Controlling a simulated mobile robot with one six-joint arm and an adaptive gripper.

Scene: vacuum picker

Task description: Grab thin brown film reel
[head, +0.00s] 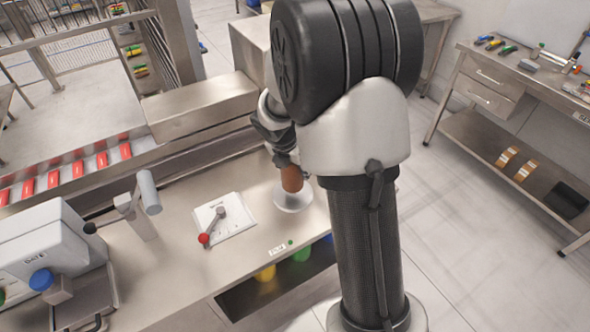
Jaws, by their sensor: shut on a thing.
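The brown film reel (291,180) is a small brown roll in the middle of the head view, upright over a pale round disc (290,202) on the steel table. My gripper (287,163) is just above the reel, pointing down, and is shut on its upper part. My arm hides the right side of the gripper. I cannot tell whether the reel touches the disc.
A white plate with a red-knobbed lever (221,217) is left of the disc. A grey machine (45,255) stands at lower left, and a conveyor with red packs (78,169) runs behind. A side table (525,75) is at right.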

